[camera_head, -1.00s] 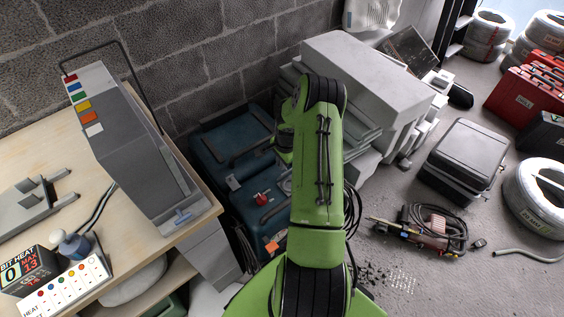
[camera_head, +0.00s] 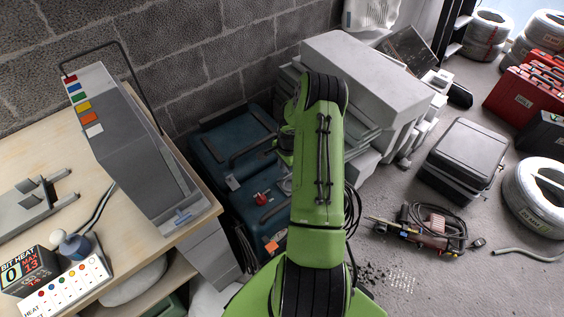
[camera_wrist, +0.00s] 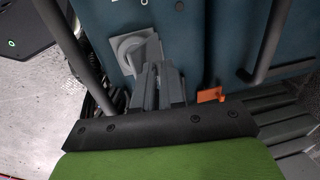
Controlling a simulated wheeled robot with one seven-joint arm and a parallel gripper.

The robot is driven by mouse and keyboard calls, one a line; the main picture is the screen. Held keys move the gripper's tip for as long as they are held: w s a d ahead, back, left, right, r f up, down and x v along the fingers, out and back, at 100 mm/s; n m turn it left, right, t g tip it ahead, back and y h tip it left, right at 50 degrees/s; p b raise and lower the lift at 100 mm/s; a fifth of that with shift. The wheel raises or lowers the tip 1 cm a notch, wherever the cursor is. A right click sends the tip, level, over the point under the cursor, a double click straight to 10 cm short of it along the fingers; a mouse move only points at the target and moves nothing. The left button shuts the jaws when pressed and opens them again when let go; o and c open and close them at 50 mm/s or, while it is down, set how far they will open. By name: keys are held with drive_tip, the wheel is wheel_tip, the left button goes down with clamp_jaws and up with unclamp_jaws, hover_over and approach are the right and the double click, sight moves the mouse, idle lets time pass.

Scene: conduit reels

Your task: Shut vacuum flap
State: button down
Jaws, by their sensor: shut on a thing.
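The vacuum is a teal machine (camera_head: 215,150) on the floor between the bench and the pale grey block. It also fills most of the wrist view (camera_wrist: 210,40). On its surface there is a grey square fitting with a round flap (camera_wrist: 128,48), standing tilted. My gripper (camera_wrist: 158,72) is at the lower right edge of this flap, with its grey fingers shut on its edge. The fingers cover part of the flap, so its exact angle is unclear. In the head view my green arm hides the gripper and flap.
An orange tag (camera_wrist: 210,95) and dark handle bars (camera_wrist: 275,40) are close to my gripper in the wrist view. A wooden bench (camera_head: 25,125) stands left. A black case (camera_head: 465,155) and a corded tool (camera_head: 430,228) lie on the floor right.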

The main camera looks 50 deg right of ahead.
drive_tip(key=shift+s+a+f, duration=0.15)
drive_tip(key=shift+s+f, duration=0.1)
drive_tip(key=shift+s, duration=0.45)
drive_tip(key=shift+s+a+f, duration=0.15)
drive_tip(key=shift+s+f, duration=0.1)
drive_tip(key=shift+s, duration=0.4)
drive_tip(key=shift+s+a+f+b, duration=0.1)
drive_tip(key=shift+s+f+b, duration=0.1)
drive_tip(key=shift+s+f, duration=0.3)
drive_tip(key=shift+s+a+f+b, duration=0.1)
drive_tip(key=shift+s+f+b, duration=0.15)
drive_tip(key=shift+s, duration=0.45)
drive_tip(key=c, duration=1.5)
unclamp_jaws()
drive_tip(key=shift+r, duration=0.25)
drive_tip(key=r+p, duration=0.1)
drive_tip(key=r, duration=0.4)
drive_tip(key=s+r+p, duration=0.1)
drive_tip(key=r+p, duration=0.1)
drive_tip(key=r, duration=0.3)
drive_tip(key=s+r+p, duration=0.1)
drive_tip(key=r+p, duration=0.1)
drive_tip(key=r, duration=0.3)
drive_tip(key=shift+a, duration=0.1)
